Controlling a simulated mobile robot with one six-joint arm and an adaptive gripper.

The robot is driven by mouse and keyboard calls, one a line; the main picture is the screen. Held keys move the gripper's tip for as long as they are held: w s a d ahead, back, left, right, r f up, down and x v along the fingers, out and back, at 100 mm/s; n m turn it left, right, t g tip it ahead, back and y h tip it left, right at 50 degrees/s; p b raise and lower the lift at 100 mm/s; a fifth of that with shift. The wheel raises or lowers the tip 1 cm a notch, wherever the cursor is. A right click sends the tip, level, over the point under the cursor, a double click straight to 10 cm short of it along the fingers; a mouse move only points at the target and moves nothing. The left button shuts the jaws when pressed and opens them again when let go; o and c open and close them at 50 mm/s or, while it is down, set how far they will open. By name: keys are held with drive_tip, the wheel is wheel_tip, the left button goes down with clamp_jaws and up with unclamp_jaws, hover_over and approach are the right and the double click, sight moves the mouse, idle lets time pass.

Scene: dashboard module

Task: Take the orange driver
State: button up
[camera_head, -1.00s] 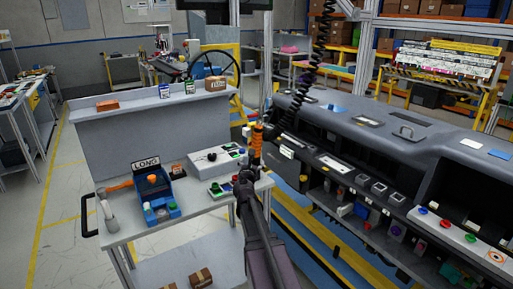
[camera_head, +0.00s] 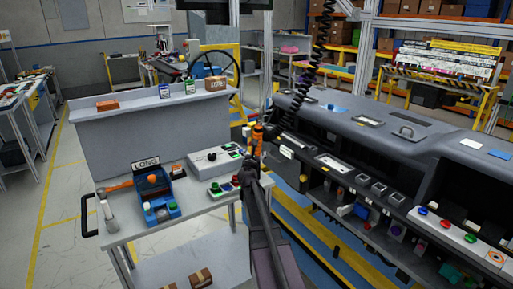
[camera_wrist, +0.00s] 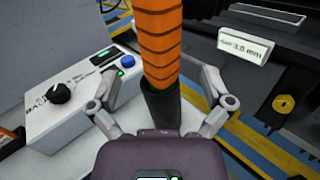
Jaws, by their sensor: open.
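The orange driver (camera_head: 257,138) hangs upright below a black coiled cord at the right end of the grey bench. In the wrist view the driver (camera_wrist: 160,50) has an orange body with dark rings and a black lower end. My gripper (camera_head: 250,172) is just below and in front of it. In the wrist view my gripper (camera_wrist: 163,95) is open, with one finger on each side of the driver. Whether the fingers touch it cannot be told, but gaps show on both sides.
A white control box with a black knob (camera_head: 214,160) stands left of my gripper. The dark dashboard module (camera_head: 400,150) fills the right side.

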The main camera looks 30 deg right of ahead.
sight(259, 125)
drive_tip(key=shift+x, duration=2.6)
clamp_jaws()
drive_tip(key=shift+r, duration=0.15)
drive_tip(key=r+p, duration=0.7)
drive_tip(key=p, duration=0.1)
drive_tip(key=s+r+p, duration=0.1)
drive_tip(key=r+p, duration=0.3)
drive_tip(key=shift+d+r, duration=0.3)
drive_tip(key=shift+d, duration=0.05)
drive_tip(key=shift+s+r, duration=0.1)
drive_tip(key=shift+r, duration=0.05)
drive_tip(key=v, duration=1.4)
